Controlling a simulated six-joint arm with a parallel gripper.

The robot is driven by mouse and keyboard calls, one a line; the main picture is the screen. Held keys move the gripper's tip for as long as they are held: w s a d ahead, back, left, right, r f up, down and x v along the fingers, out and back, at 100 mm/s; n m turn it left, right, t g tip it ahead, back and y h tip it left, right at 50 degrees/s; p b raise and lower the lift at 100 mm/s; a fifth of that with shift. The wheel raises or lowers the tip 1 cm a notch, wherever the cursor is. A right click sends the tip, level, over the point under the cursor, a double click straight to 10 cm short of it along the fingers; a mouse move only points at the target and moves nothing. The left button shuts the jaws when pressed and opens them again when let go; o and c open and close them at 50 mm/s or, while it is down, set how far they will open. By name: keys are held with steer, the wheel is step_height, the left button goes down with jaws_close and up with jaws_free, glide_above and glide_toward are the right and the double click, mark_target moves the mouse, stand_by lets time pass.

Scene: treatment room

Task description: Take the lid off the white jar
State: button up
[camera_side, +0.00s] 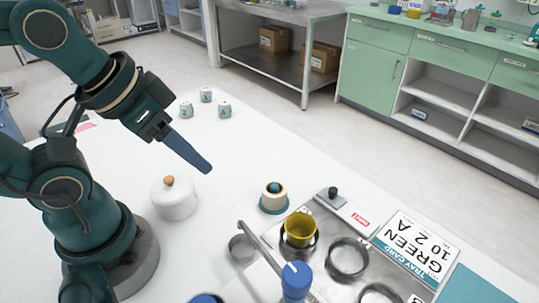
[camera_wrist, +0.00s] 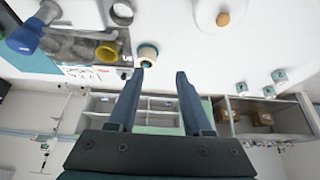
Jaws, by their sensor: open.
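The white jar (camera_side: 175,207) stands upright on the white table, close to the base of my arm. Its white lid (camera_side: 181,188) sits on top with a round wooden knob (camera_side: 169,180). In the wrist view the jar (camera_wrist: 206,18) is at the top, partly cut off by the frame edge, with the knob (camera_wrist: 223,18) facing the camera. My gripper (camera_side: 206,168) is above the table, higher than the jar and to its right in the side view. In the wrist view my gripper (camera_wrist: 160,73) has its two fingers apart with nothing held between them.
A cream cup with a teal ball (camera_side: 273,197) stands right of the jar. A metal tray (camera_side: 325,270) holds a yellow cup (camera_side: 299,230) and rings. A tray card (camera_side: 415,246) lies beyond. Three small cubes (camera_side: 206,95) stand at the back. Bare table surrounds the jar.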

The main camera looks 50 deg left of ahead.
steer(key=o, duration=0.8)
steer(key=m+g+y, duration=0.2)
steer(key=m+g, duration=0.3)
steer(key=m, duration=0.2)
glide_toward(171, 179)
steer(key=w+d, duration=0.2)
steer(key=a+f+m+g, duration=0.1)
steer(key=a+f+m+g+y, duration=0.1)
steer(key=f+g, duration=0.1)
steer(key=shift+w+f, duration=0.15)
steer(key=shift+w, duration=0.05)
steer(key=shift+s+a+f+g, duration=0.15)
steer(key=shift+f+g, duration=0.35)
steer(key=shift+f, duration=0.3)
steer(key=shift+x, duration=2.35)
